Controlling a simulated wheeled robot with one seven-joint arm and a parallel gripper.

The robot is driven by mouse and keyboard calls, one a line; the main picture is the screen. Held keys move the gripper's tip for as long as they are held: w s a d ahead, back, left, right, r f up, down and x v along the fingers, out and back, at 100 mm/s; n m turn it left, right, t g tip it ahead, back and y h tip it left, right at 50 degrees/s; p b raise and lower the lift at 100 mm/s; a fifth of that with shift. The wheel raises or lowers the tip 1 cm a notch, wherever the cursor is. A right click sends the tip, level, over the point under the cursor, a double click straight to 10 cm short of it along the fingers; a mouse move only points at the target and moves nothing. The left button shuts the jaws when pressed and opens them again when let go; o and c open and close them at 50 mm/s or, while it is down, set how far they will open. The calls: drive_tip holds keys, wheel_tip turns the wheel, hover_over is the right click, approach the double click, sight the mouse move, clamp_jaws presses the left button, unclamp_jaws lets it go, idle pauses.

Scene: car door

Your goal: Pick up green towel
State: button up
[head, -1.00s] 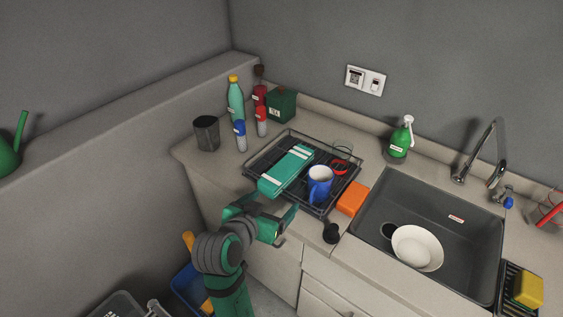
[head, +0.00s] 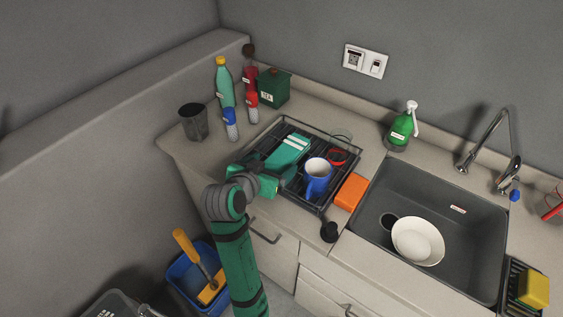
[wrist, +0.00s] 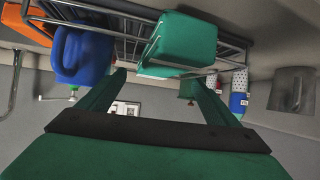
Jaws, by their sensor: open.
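The green towel (head: 289,150) with white stripes lies in the black dish rack (head: 318,208), its near end over the front rim. In the wrist view the towel (wrist: 182,42) hangs above and between my open fingers. My gripper (head: 278,177) is at the rack's front left edge, close to the towel's near end. In the wrist view my gripper (wrist: 157,82) has both fingers apart with nothing between their tips. I cannot tell whether a finger touches the towel. My arm hides part of the towel's near end in the head view.
An orange sponge (head: 351,191) and the sink (head: 465,225) are to the right. Bottles and a dark cup (head: 194,122) stand at the left.

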sight(281, 157)
drive_tip(key=shift+x, duration=2.7)
drive_tip(key=shift+w+r, duration=0.1)
drive_tip(key=shift+r, duration=0.05)
drive_tip(key=c, duration=1.2)
